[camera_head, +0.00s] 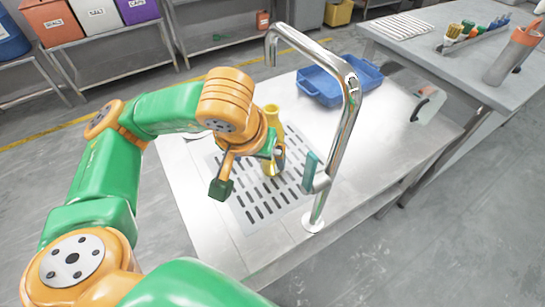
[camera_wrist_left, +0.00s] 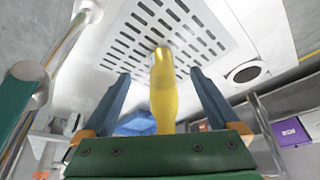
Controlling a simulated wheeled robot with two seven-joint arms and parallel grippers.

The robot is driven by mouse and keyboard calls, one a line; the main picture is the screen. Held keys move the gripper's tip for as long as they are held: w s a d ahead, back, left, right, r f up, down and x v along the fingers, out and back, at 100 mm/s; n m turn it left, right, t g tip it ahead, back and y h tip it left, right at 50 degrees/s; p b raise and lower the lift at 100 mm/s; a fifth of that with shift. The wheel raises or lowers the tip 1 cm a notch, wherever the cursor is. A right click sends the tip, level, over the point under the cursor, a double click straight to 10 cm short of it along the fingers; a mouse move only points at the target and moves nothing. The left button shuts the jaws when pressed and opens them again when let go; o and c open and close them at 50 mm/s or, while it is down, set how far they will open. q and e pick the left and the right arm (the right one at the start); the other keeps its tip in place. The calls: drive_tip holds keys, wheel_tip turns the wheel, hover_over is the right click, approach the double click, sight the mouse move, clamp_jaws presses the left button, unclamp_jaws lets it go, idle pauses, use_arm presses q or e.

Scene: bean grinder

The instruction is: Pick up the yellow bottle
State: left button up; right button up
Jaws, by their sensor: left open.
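A yellow bottle (camera_head: 272,119) stands on the slotted drain plate (camera_head: 243,213) of the metal table. My left gripper (camera_head: 270,155) is at the bottle and partly covers its middle in the head view. In the left wrist view, the yellow bottle (camera_wrist_left: 163,90) shows between the two spread fingers of my left gripper (camera_wrist_left: 159,76), with a gap on each side. The left gripper is open. The bottle's end nearest the palm is hidden behind the gripper body. My right gripper is not in view.
A tall chrome faucet (camera_head: 349,120) with a teal handle (camera_head: 310,172) rises just right of the bottle. A blue tray (camera_head: 320,86) lies behind it. A clear jug (camera_head: 428,104) stands at the table's right. A round opening (camera_wrist_left: 246,72) shows beside the drain plate.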

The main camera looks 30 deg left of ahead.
sight(273, 118)
use_arm(q)
drive_tip(key=w+a+p, duration=0.1)
drive_tip(key=w, duration=0.2)
drive_tip(key=w+a+p, duration=0.1)
drive_tip(key=w, duration=0.3)
drive_tip(key=w+a+p, duration=0.1)
drive_tip(key=w, duration=0.3)
drive_tip(key=shift+w+f, duration=0.2)
drive_tip(key=shift+f, duration=0.05)
drive_tip(key=shift+w+f, duration=0.1)
drive_tip(key=shift+f, duration=0.15)
clamp_jaws()
